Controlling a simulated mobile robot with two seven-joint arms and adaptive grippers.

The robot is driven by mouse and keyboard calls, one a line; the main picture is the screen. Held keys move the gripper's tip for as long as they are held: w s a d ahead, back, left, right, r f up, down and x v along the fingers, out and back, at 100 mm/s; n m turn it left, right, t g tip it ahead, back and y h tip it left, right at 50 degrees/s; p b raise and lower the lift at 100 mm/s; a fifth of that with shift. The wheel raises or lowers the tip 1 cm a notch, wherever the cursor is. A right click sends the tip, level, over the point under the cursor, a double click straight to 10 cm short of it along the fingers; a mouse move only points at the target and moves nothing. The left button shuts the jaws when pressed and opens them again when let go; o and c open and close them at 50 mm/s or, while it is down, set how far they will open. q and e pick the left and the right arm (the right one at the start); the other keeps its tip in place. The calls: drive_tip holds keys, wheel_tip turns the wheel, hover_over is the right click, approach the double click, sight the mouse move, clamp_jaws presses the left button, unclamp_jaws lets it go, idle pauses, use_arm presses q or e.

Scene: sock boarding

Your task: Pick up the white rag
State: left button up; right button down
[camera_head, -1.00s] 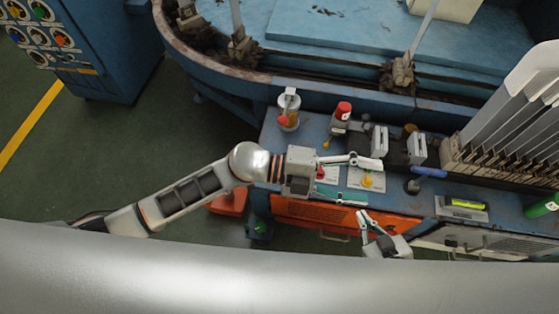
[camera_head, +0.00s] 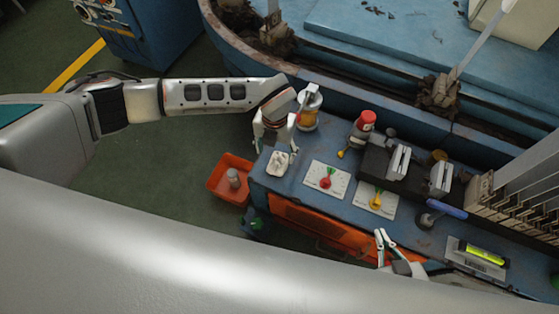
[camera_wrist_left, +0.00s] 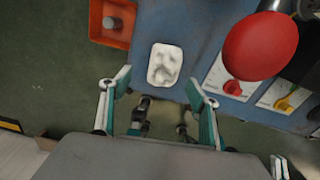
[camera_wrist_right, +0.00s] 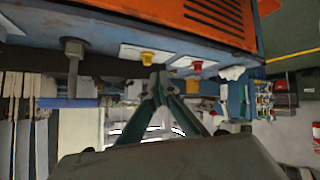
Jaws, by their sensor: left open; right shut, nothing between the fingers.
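The white rag (camera_head: 280,163) lies crumpled on the left end of the blue workbench. In the left wrist view the rag (camera_wrist_left: 164,65) is ahead of my open fingers, near the bench edge, with a visible space between it and the fingertips. My left gripper (camera_head: 278,146) is open and empty, pointing down just behind the rag. The left wrist view shows its two fingers (camera_wrist_left: 158,86) spread apart. My right gripper (camera_head: 381,236) is at the bench's front edge, away from the rag. In the right wrist view its fingertips (camera_wrist_right: 158,76) meet with nothing between them, and the rag (camera_wrist_right: 232,73) shows at right.
Two white cards (camera_head: 340,180) (camera_head: 364,203) with knobs lie right of the rag. An orange bin (camera_head: 215,187) sits on the floor left of the bench.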

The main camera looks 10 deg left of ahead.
sight(278, 160)
use_arm(q)
drive_tip(key=shift+d+f, duration=0.1)
drive_tip(key=shift+f, duration=0.75)
drive_tip(key=f+b, duration=0.1)
drive_tip(key=f, duration=0.1)
drive_tip(key=f+b, duration=0.1)
drive_tip(key=shift+s+d+f, duration=0.1)
drive_tip(key=shift+d+f, duration=0.1)
drive_tip(key=shift+f, duration=0.55)
drive_tip(key=shift+w+r, duration=0.2)
drive_tip(key=c, duration=1.2)
use_arm(e)
drive_tip(key=shift+w+a, duration=0.25)
drive_tip(key=shift+a, duration=0.15)
